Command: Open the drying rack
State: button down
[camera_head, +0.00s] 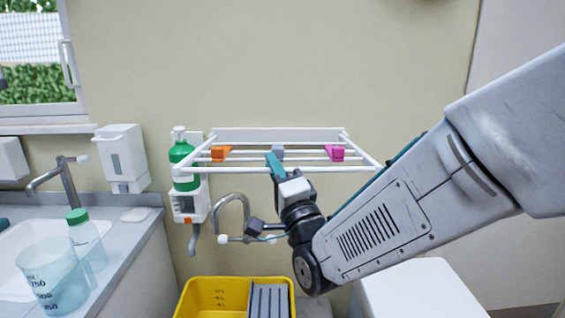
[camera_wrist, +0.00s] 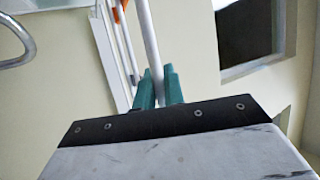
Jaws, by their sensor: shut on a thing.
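The white drying rack (camera_head: 358,168) is mounted on the wall and stands out from it, its bars roughly level in the head view. An orange clip (camera_head: 220,153), a magenta clip (camera_head: 337,153) and a grey clip (camera_head: 278,152) sit on its bars. My gripper (camera_head: 274,160) reaches the rack's front bar from below. In the wrist view its teal fingers (camera_wrist: 158,88) are closed around a white bar (camera_wrist: 149,40) of the rack. The exact contact is partly hidden by the fingers.
A green bottle in a wall holder (camera_head: 181,165) is left of the rack. A curved tap (camera_head: 232,200) is below it. A yellow bucket (camera_head: 203,292) stands lower down. The sink counter (camera_head: 131,236) with a jug (camera_head: 52,277) and bottle (camera_head: 86,240) is at left.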

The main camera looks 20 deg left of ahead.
jog(key=shift+r, duration=0.1)
jog(key=c, duration=1.5)
grip_release()
jog(key=shift+s+d, duration=0.1)
jog(key=shift+s, duration=0.05)
jog(key=shift+s+d+f, duration=0.2)
jog(key=shift+f, duration=0.05)
jog(key=v, duration=0.7)
jog(key=shift+s+r, duration=0.1)
